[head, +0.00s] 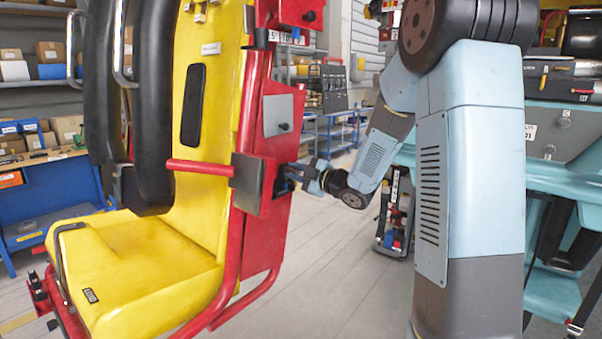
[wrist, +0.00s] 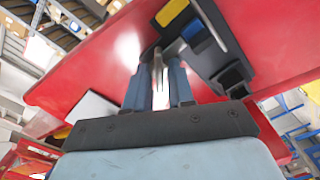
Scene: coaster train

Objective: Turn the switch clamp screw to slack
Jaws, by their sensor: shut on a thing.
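My gripper (head: 304,178) reaches from the right to a dark switch housing (head: 250,180) on the red side frame of a yellow seat. In the wrist view its two blue-grey fingers (wrist: 158,82) are shut on a slender grey metal piece, which looks like the switch clamp screw (wrist: 158,62). The fingers stand at the edge of the dark housing recess (wrist: 215,50), where a yellow block and a blue block show. The screw's far end is partly hidden by the fingers. Its turn angle cannot be told. In the head view the gripper and housing hide the screw.
The yellow seat (head: 150,250) with black restraint padding fills the left. A red bar (head: 200,168) sticks out left from the housing. A grey plate (head: 283,115) sits above it. A blue bench (head: 60,200) stands behind left. Open floor (head: 330,250) lies below my arm.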

